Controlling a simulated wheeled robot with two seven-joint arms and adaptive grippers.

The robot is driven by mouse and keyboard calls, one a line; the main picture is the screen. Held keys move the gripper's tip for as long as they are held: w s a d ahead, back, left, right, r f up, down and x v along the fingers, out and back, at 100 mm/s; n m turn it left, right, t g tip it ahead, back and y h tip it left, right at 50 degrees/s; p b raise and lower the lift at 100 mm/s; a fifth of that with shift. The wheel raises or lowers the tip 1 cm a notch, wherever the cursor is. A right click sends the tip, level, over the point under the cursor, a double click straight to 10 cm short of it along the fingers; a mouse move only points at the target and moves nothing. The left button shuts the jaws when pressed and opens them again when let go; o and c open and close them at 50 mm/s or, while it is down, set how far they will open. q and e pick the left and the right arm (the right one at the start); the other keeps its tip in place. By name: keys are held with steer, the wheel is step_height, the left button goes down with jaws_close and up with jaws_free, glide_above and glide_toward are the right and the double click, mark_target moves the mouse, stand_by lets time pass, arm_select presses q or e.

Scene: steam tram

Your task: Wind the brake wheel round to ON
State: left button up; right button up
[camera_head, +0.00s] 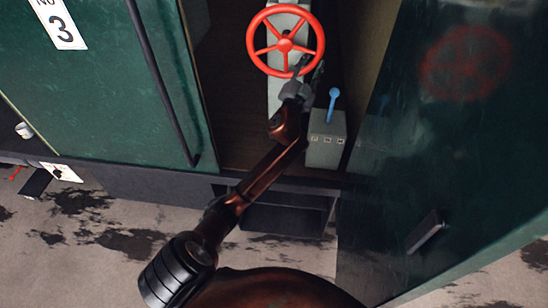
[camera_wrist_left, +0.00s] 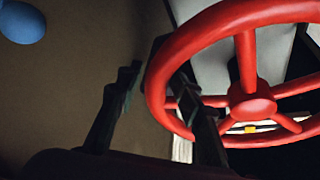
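The red brake wheel (camera_head: 286,45), with several spokes and a hub, stands on a pale grey column (camera_head: 283,95) in the doorway. My left gripper (camera_head: 308,72) is at the wheel's lower right rim. In the left wrist view the wheel (camera_wrist_left: 250,108) fills the right side. There my left gripper (camera_wrist_left: 158,90) is open, one finger on each side of the near rim in the picture. One finger partly covers the rim and a spoke. I cannot tell whether either finger touches the wheel. My right gripper is not in view.
A grey box (camera_head: 326,145) with a blue lever (camera_head: 332,103) stands right of my left forearm. The blue knob also shows in the left wrist view (camera_wrist_left: 20,22). Green panels with a dark handrail (camera_head: 160,85) flank the doorway. A dark step (camera_head: 285,218) is below.

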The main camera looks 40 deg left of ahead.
arm_select(q)
steer(key=v, duration=0.7)
steer(key=s+a+f+n+g, duration=0.1)
steer(key=s+f+g, duration=0.3)
steer(key=f, duration=0.9)
steer(key=s+a+f+n+g, duration=0.1)
steer(key=s+f+g, duration=0.3)
steer(key=f, duration=1)
steer(key=s+n, duration=0.1)
steer(key=s, duration=0.2)
steer(key=shift+s+f+h+b, duration=0.25)
steer(key=shift+s+h+b, duration=0.05)
steer(key=shift+b, duration=0.1)
steer(key=shift+a, duration=0.1)
